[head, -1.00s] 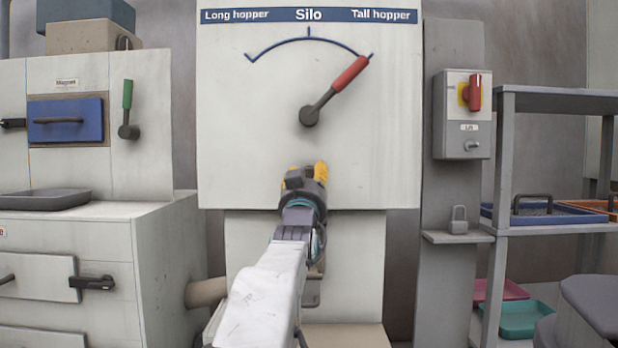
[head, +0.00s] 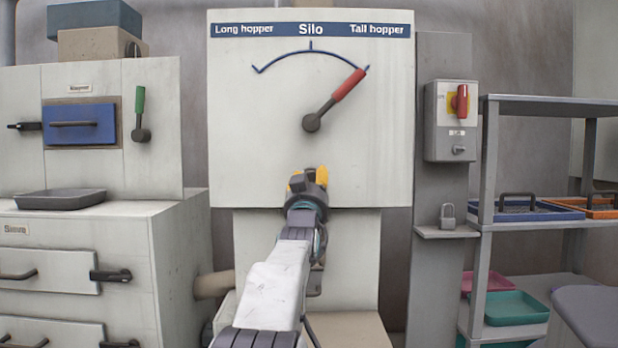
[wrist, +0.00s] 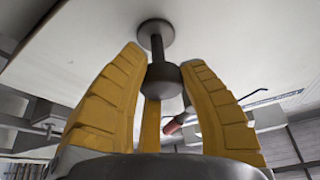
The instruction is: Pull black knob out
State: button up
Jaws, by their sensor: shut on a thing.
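The black knob (wrist: 163,80) sits on a short dark shaft that stands out from a round collar (wrist: 155,33) on the pale panel, in the wrist view. A length of shaft shows between knob and collar. The yellow fingers of my gripper (wrist: 170,82) are around the knob and shut on it. In the head view my gripper (head: 309,180) is at the lower middle of the white silo panel (head: 250,150), below the red-handled lever (head: 335,98). The gripper hides the knob there. The lever points toward "Tall hopper".
On the left are a cabinet with drawers (head: 75,235), a blue drawer (head: 78,124) and a green-handled lever (head: 139,112). On the right are a red switch (head: 461,100), a padlock (head: 447,216) and a grey shelf rack (head: 540,106) with trays.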

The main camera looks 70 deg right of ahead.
jog(key=shift+a+r, duration=0.15)
jog(key=shift+r, duration=0.05)
jog(key=o, duration=1.1)
jog(key=shift+a, duration=0.15)
jog(key=shift+c, duration=0.2)
jog(key=shift+o, duration=0.9)
jog(key=shift+f, duration=0.1)
jog(key=v, duration=1.1)
jog(key=shift+a, duration=0.35)
jog(key=shift+f, duration=0.1)
